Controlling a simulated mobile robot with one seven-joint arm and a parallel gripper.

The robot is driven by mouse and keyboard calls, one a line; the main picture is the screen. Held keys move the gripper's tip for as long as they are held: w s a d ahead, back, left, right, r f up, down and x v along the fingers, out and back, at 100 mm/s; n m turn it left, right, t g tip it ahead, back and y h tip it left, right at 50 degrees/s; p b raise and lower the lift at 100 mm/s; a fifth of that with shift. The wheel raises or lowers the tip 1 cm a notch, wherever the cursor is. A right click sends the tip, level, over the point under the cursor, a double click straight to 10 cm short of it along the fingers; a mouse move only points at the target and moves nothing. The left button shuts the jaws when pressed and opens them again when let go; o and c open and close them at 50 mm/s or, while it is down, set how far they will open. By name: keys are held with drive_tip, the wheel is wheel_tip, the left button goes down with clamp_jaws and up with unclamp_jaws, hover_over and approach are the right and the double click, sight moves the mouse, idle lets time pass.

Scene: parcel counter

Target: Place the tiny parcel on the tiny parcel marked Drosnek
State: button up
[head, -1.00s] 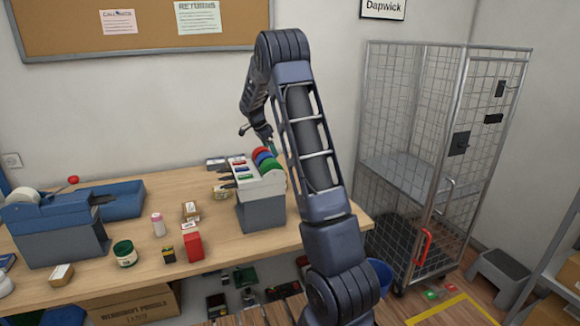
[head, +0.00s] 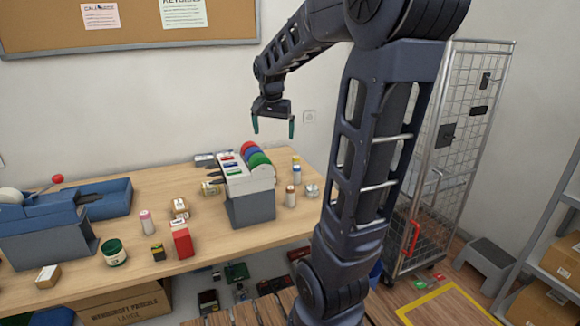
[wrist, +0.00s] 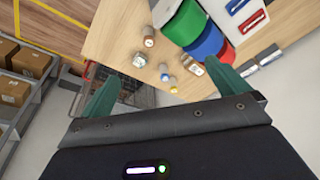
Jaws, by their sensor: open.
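My gripper (head: 273,126) is open and empty, high above the back of the counter, with its green fingertips pointing down. In the wrist view my gripper (wrist: 161,74) has nothing between its fingers. Small parcels stand on the counter: a brown one with a white label (head: 48,276) at the front left, and a brown one (head: 180,205) near the middle with a pale-labelled one (head: 180,220) just in front of it. The names on their labels are too small to read, so I cannot tell which is marked Drosnek.
A grey holder with red, blue and green rolls (head: 258,160) stands mid-counter. A red box (head: 183,243), a green jar (head: 114,252), a pink-capped bottle (head: 146,222) and a blue tape dispenser (head: 50,225) are to its left. Small bottles (head: 290,196) stand right of it. A wire cage (head: 462,150) is beyond the counter.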

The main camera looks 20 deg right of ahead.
drive_tip(key=s+a+f+n+t+y, duration=0.1)
drive_tip(key=s+n, duration=0.6)
drive_tip(key=s, duration=1.4)
wheel_tip(320, 180, down, 2)
drive_tip(key=shift+s+a+f+n+t, duration=0.1)
drive_tip(key=shift+s+a+n+t, duration=0.3)
drive_tip(key=shift+a, duration=0.65)
